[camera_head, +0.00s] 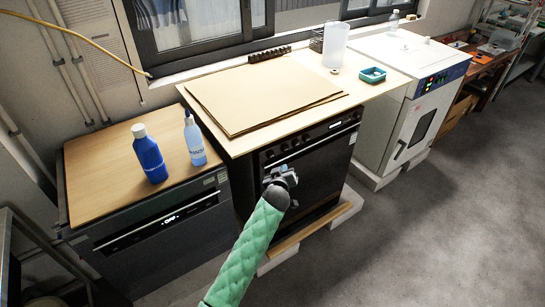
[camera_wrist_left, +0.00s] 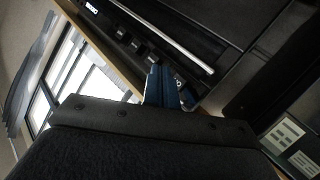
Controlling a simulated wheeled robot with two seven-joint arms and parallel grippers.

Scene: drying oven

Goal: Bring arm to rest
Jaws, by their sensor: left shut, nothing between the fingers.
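My left arm, in a green quilted sleeve, reaches up from the bottom of the head view. My left gripper (camera_head: 283,177) is in front of the black oven (camera_head: 320,160), near its control panel and upper door. The fingers are shut and empty. In the left wrist view the blue fingers (camera_wrist_left: 162,88) are together, with the oven's knobs and long metal handle (camera_wrist_left: 165,38) beyond them. I cannot tell whether the gripper touches the oven front. The oven door looks shut. My right gripper does not show.
A wooden counter (camera_head: 375,88) with brown sheets (camera_head: 262,92) lies above the oven. A blue bottle (camera_head: 149,155) and a light-blue bottle (camera_head: 194,140) stand on the lower cabinet at left. A white drying oven (camera_head: 405,100) stands at right. The grey floor (camera_head: 450,210) at right is clear.

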